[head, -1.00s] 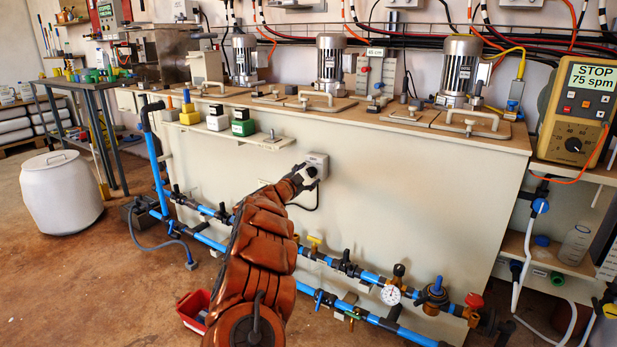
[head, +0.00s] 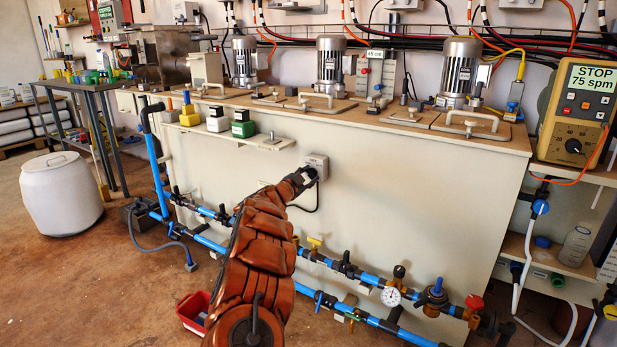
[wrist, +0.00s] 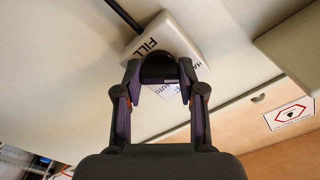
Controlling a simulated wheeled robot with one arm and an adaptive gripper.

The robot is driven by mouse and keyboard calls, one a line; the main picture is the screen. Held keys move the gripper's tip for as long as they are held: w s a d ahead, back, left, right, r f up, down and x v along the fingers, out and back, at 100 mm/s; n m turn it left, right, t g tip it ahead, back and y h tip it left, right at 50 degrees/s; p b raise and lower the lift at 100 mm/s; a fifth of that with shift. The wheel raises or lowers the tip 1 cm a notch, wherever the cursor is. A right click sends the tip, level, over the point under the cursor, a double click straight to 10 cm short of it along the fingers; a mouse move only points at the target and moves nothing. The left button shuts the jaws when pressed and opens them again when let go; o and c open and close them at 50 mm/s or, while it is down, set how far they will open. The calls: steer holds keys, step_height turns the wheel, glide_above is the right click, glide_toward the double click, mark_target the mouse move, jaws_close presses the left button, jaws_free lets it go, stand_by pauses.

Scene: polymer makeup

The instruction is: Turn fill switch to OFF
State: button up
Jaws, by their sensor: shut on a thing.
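The fill switch is a pale box (head: 320,162) on the front wall of the long tank, with a cable running down from it. In the wrist view the box (wrist: 178,32) carries the word FILL and partly covered labels, one reading AUTO. Its dark round knob (wrist: 160,68) sits between my fingers. My gripper (wrist: 160,76) is shut on the knob, one finger on each side. In the head view my gripper (head: 304,177) is at the box and hides most of the knob. The knob's pointer and any OFF mark cannot be made out.
Blue pipes with valves and a gauge (head: 390,296) run low along the tank. A red bin (head: 192,312) lies on the floor beside my arm. A white drum (head: 60,195) stands far left.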

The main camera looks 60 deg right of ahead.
stand_by(0.3)
steer(key=m+b, duration=0.1)
steer(key=m, duration=0.3)
steer(key=shift+f+m+b, duration=0.15)
steer(key=shift+m+b, duration=0.15)
steer(key=shift+m, duration=0.1)
steer(key=m+b, duration=0.2)
steer(key=m, duration=0.2)
steer(key=shift+m, duration=0.4)
steer(key=o, duration=1.1)
steer(key=shift+o, duration=0.2)
steer(key=shift+a, duration=0.15)
steer(key=a, duration=1.1)
steer(key=shift+s+a, duration=0.3)
steer(key=shift+a, duration=0.05)
